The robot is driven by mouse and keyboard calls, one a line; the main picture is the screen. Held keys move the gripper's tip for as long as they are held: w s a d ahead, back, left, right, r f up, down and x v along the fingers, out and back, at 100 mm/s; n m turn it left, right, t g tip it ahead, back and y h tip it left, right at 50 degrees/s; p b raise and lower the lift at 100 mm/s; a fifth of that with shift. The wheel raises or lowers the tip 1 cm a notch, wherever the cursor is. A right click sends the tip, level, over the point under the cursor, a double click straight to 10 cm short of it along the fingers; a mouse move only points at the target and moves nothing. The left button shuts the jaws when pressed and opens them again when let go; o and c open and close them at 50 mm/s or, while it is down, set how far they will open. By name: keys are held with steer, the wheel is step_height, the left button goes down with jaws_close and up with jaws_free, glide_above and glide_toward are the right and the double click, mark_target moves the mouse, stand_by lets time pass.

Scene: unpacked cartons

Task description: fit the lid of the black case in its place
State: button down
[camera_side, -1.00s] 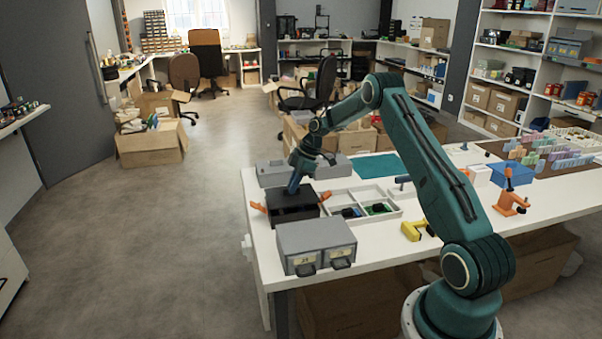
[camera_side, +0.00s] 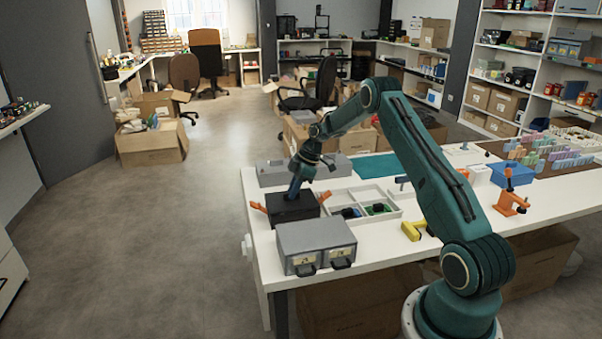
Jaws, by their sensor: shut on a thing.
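The black case (camera_side: 293,212) sits near the left end of the white table, between two orange clamps. My gripper (camera_side: 292,196) points down at the top of the case. It is shut on the lid, a dark piece at the top of the case. The lid is small and dark here, and the fingers partly cover it. I cannot tell whether it is fully seated or slightly raised.
Orange clamps (camera_side: 259,208) flank the case. A grey two-drawer unit (camera_side: 316,237) stands in front. A white divided tray (camera_side: 365,199) with small parts is to the right, and a grey box (camera_side: 272,174) is behind. A yellow tool (camera_side: 412,231) lies farther right.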

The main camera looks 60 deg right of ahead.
steer(key=shift+f, duration=0.2)
steer(key=c, duration=1.4)
jaws_free()
steer(key=v, duration=1.3)
steer(key=shift+s+d+r, duration=0.1)
steer(key=shift+s+r, duration=0.05)
steer(key=shift+r, duration=0.2)
steer(key=shift+r, duration=0.1)
